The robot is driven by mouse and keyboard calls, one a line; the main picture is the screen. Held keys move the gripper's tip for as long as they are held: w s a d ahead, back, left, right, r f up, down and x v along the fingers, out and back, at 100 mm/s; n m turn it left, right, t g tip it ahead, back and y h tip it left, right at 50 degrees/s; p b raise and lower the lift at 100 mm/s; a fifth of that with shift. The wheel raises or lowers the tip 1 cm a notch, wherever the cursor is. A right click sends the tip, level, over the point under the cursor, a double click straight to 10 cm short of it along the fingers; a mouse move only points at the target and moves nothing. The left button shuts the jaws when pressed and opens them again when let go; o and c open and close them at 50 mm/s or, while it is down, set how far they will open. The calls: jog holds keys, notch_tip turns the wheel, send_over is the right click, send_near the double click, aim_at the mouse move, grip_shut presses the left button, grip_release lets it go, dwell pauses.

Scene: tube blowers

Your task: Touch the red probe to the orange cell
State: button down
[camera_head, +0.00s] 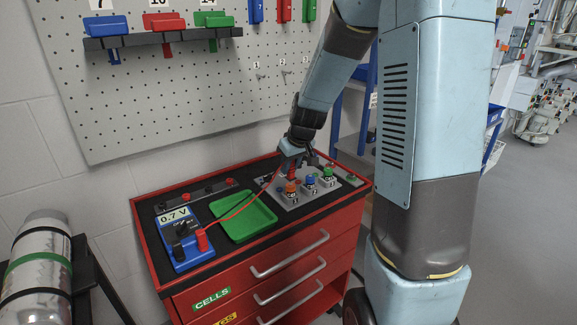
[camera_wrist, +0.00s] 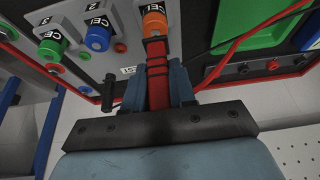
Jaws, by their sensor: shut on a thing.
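My gripper (camera_head: 292,148) is above the right part of the red cart's top. In the wrist view my gripper (camera_wrist: 165,88) is shut on the red probe (camera_wrist: 158,82), which points at the orange cell (camera_wrist: 154,20). The probe's tip is at the cell's near end; whether they touch I cannot tell. In the head view the red probe (camera_head: 292,171) is just above the orange cell (camera_head: 290,188). The orange cell stands in a grey panel (camera_head: 285,200). The blue meter (camera_head: 182,240) reads 0.7 V.
A blue cell (camera_head: 309,182) and a green cell (camera_head: 326,174) stand right of the orange one. A red lead (camera_head: 235,211) runs over the green tray (camera_head: 243,217) to the meter. A pegboard (camera_head: 170,105) rises behind the cart.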

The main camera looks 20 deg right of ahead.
jog(key=shift+f, duration=0.4)
dwell(1.7)
jog(key=shift+r, duration=2.55)
dwell(0.6)
